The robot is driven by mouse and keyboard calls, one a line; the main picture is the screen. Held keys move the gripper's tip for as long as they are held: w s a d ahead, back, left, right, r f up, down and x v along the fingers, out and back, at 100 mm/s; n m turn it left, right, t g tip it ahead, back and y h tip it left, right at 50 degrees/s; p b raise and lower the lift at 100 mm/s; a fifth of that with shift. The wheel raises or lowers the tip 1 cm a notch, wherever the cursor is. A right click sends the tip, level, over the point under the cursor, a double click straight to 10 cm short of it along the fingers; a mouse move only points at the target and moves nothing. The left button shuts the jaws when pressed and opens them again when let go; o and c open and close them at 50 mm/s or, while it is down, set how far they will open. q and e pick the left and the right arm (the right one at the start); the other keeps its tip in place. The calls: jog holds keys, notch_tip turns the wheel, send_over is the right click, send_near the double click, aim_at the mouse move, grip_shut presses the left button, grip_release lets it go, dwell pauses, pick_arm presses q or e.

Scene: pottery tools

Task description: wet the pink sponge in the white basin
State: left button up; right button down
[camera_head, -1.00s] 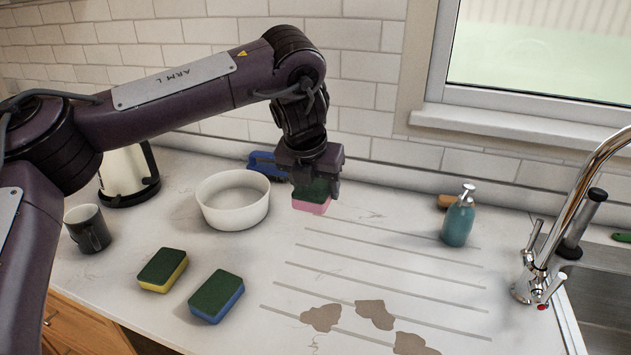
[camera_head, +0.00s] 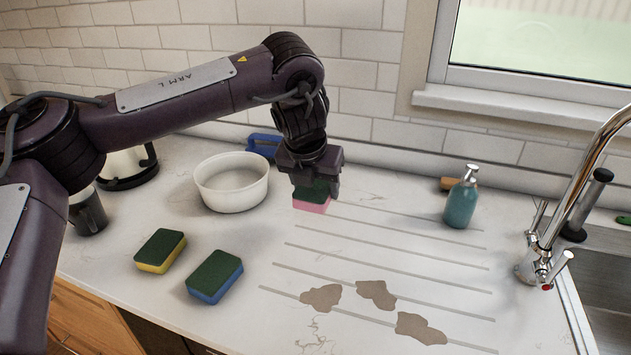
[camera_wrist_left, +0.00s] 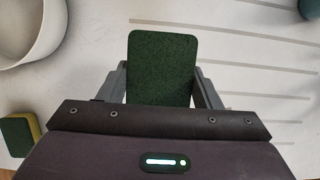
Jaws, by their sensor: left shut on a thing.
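The pink sponge (camera_head: 311,203) has a dark green scouring top and a pink underside. My left gripper (camera_head: 313,186) points down and is shut on its sides. In the left wrist view the sponge's green top (camera_wrist_left: 162,68) shows between the two fingers (camera_wrist_left: 162,85). I cannot tell whether the sponge touches the counter. The white basin (camera_head: 232,183) stands left of the sponge, and its rim shows at the upper left of the left wrist view (camera_wrist_left: 42,45). I cannot make out any water in it. My right gripper is not in view.
A yellow sponge (camera_head: 161,251) and a blue sponge (camera_head: 215,277) lie in front of the basin. A blue brush (camera_head: 263,144) lies behind it. A dark mug (camera_head: 88,212) and kettle (camera_head: 128,167) stand left. A soap bottle (camera_head: 461,199) and tap (camera_head: 569,200) are right. Brown stains (camera_head: 376,295) mark the front counter.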

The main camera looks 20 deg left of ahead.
pick_arm(q)
jog(key=b, duration=0.3)
send_over(318, 234)
jog(key=s, duration=0.1)
jog(key=shift+s+f, duration=0.15)
jog(key=shift+f, duration=2.9)
jog(key=shift+f+b, duration=0.45)
jog(key=shift+f, duration=0.4)
jog(key=shift+f+b, duration=0.55)
jog(key=shift+f, duration=1)
jog(key=o, duration=0.4)
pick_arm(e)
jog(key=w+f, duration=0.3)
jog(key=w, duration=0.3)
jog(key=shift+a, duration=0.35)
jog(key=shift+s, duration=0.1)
